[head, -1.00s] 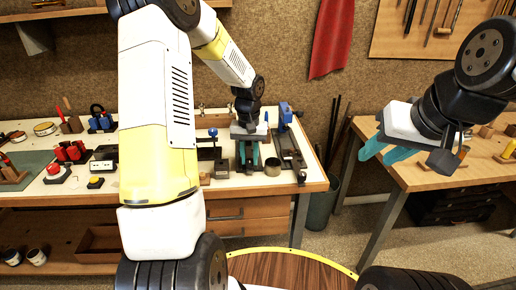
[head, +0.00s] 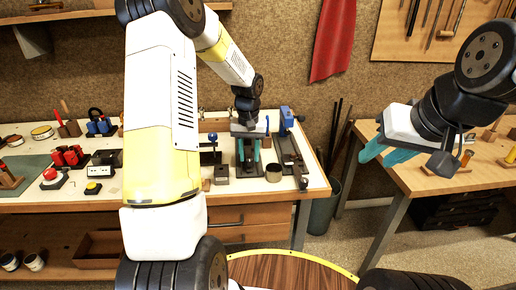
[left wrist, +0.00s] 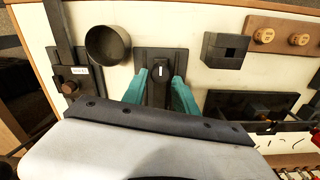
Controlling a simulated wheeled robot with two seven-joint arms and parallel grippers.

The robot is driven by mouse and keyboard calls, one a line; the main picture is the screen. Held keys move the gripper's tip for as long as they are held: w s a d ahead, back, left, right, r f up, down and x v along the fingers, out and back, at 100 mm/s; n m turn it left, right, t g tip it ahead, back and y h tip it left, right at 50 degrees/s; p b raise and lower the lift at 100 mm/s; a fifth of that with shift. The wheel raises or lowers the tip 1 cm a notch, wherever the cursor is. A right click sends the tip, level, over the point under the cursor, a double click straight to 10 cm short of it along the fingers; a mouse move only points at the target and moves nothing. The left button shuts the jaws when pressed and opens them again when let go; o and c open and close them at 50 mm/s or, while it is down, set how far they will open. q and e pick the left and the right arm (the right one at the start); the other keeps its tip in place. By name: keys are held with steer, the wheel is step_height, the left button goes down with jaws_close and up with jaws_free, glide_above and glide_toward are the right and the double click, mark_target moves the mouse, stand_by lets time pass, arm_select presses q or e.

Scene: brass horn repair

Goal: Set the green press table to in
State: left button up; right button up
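No part clearly marked as a green press table can be made out. On the workbench, a dark plate (left wrist: 163,58) carries an upright black post or knob (left wrist: 160,73) with a small white mark. My left gripper (head: 249,158) is over this plate. In the left wrist view its teal fingers (left wrist: 161,82) stand apart on either side of the post, with a narrow gap visible; contact cannot be told. The white gripper body hides the near part of the fixture. My right gripper (head: 386,154) hangs open and empty near the right-hand table.
A round dark cup (left wrist: 108,45) and a labelled rail fixture (left wrist: 68,75) stand left of the plate in the wrist view. A black block (left wrist: 225,50) stands to its right. The blue-topped tool (head: 286,122) is close to my left gripper. A wooden table (head: 440,178) is at right.

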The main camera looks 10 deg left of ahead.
arm_select(q)
steer(key=shift+o, duration=0.7)
steer(key=shift+s+f, duration=0.1)
steer(key=shift+s, duration=0.05)
step_height(320, 180, up, 7)
steer(key=shift+f, duration=0.1)
steer(key=shift+r, duration=0.5)
steer(key=shift+r, duration=0.15)
steer(key=s+d+r+m+t, duration=0.1)
steer(key=s+r+t, duration=0.2)
steer(key=s+r, duration=0.95)
steer(key=s+d+r+t+h, duration=0.1)
steer(key=s+t+h, duration=0.1)
steer(key=s, duration=1.1)
steer(key=shift+d+r+m+t, duration=0.15)
steer(key=shift+d+m+t, duration=0.2)
steer(key=shift+t, duration=0.15)
